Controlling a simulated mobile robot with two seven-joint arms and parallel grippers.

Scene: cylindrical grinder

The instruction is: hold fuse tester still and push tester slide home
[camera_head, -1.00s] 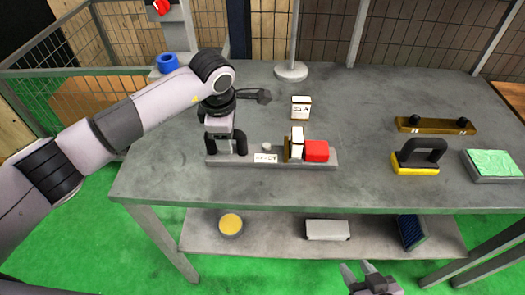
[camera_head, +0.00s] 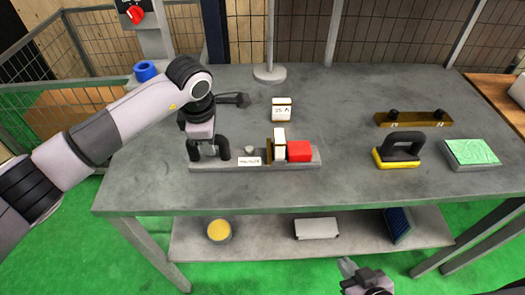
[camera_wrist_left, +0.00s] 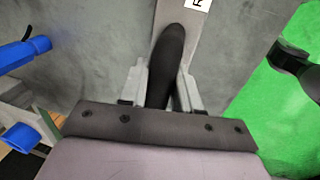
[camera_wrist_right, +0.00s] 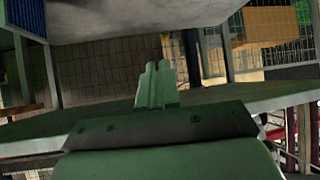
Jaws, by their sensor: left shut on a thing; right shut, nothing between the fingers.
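The fuse tester (camera_head: 255,163) is a long grey base on the workbench, with a black arched handle (camera_head: 223,148) at its left end and a white label. A brass-coloured plate and an upright white fuse (camera_head: 280,143) stand toward its right end, with the red block of the slide (camera_head: 299,151) beside them. My left gripper (camera_head: 205,146) is shut on the black handle, which lies between its fingers in the left wrist view (camera_wrist_left: 165,70). My right gripper (camera_head: 352,272) is shut and empty, low in front of the bench; its closed fingers show in the right wrist view (camera_wrist_right: 155,80).
A second white fuse block (camera_head: 282,109) lies behind the tester. A yellow-and-black handled tool (camera_head: 398,151), a brass bar (camera_head: 413,119) and a green-topped block (camera_head: 472,153) sit at the right. The bench's front edge and lower shelf (camera_head: 270,238) are near my right gripper.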

